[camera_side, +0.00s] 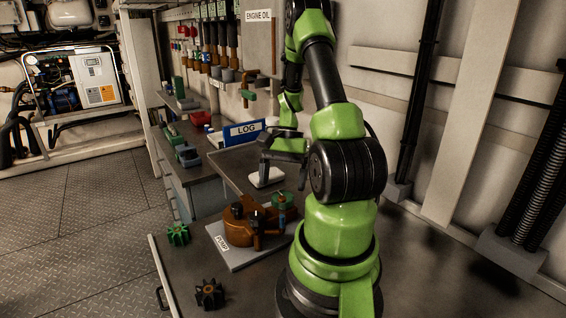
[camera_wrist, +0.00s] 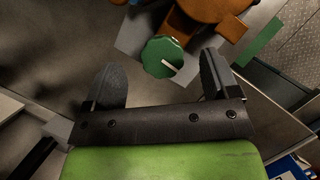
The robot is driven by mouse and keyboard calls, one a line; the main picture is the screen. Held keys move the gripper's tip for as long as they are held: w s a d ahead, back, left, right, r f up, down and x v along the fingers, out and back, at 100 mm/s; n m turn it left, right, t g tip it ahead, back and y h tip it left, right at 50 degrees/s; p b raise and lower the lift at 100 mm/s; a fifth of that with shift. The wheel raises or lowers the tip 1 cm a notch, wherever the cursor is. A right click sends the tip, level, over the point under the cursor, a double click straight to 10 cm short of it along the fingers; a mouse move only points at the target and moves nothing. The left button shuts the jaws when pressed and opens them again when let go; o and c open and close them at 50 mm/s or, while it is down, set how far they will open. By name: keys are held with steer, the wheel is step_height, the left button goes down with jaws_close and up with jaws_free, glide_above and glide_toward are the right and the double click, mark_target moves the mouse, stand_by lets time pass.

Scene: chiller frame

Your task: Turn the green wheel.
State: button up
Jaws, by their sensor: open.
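The green wheel (camera_wrist: 163,57) has a scalloped edge and a white mark across part of its top. In the wrist view it lies between and just beyond the fingertips of my open gripper (camera_wrist: 160,72), with no contact visible. In the side view the green wheel (camera_side: 282,198) sits at the right of the brown pump (camera_side: 247,228), which stands on a pale plate labelled PUMP. There my gripper (camera_side: 282,170) hangs behind and above the wheel, its jaws empty. My own arm stands close to the wheel's right side.
A green toothed rotor (camera_side: 178,234) and a dark one (camera_side: 209,293) lie left and in front of the pump. A white item (camera_side: 266,177) lies behind it. A blue LOG binder (camera_side: 245,131) stands farther back. The bench's left front is otherwise mostly clear.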

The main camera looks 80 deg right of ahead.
mark_target(281, 193)
step_height(281, 193, up, 6)
stand_by(0.4)
steer(key=f+n+g+h, duration=0.1)
steer(key=f+n, duration=0.2)
steer(key=n, duration=0.3)
steer(key=f+n+g+h, duration=0.1)
steer(key=f+n+g, duration=0.1)
steer(key=n, duration=0.4)
steer(key=f+n+g+h, duration=0.1)
steer(key=f+n+h, duration=0.1)
steer(key=f+n, duration=0.3)
steer(key=shift+w+a+n+g, duration=0.15)
steer(key=shift+a+n+g, duration=0.05)
steer(key=shift+n+g, duration=0.25)
